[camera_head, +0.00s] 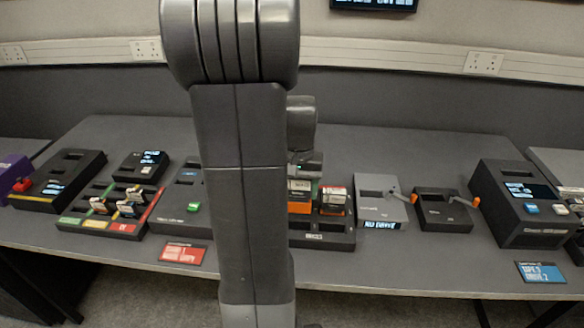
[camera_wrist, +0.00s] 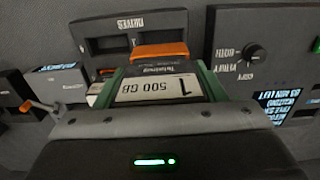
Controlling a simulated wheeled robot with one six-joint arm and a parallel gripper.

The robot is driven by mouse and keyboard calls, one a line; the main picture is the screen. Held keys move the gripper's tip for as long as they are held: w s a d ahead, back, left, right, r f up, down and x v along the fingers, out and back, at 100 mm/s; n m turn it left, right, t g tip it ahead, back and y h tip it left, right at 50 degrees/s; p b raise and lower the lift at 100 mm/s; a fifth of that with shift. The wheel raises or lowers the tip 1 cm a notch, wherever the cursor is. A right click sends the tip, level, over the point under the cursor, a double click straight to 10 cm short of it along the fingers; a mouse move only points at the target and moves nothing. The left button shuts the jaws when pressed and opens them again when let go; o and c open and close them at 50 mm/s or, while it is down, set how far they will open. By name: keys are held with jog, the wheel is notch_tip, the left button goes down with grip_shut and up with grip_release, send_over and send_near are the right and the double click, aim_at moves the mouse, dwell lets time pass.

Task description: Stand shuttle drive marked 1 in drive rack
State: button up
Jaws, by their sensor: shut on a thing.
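My gripper (camera_wrist: 161,78) is shut on a drive (camera_wrist: 155,88) whose white label reads 1 and 500 GB, upside down in the wrist view. The drive has an orange end and sits between the green-edged fingers. The drive rack (camera_wrist: 130,23), marked DRIVES, lies just beyond the orange end, with open dark slots showing. I cannot tell whether the drive touches the rack. In the head view the rack (camera_head: 315,239) stands right of my arm, partly hidden by it.
Right of the rack are a grey dock (camera_head: 378,209) reading NO DRIVE and a dark dock (camera_head: 441,211), both with orange-tipped levers. A knobbed device (camera_wrist: 255,60) borders the rack in the wrist view. A colour-marked tray (camera_head: 92,224) stands left.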

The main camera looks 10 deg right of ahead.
jog(key=shift+w+f, duration=0.15)
jog(key=shift+w, duration=0.25)
jog(key=shift+s+f+b, duration=0.15)
jog(key=shift+f+b, duration=0.35)
jog(key=shift+b, duration=0.15)
jog(key=shift+f+b, duration=1.85)
jog(key=shift+f, duration=0.6)
jog(key=shift+f+b, duration=1.25)
jog(key=shift+f, duration=0.9)
dwell(0.4)
jog(key=o, duration=1.6)
jog(key=shift+r, duration=0.15)
jog(key=shift+r+p, duration=3.1)
jog(key=shift+r, duration=0.5)
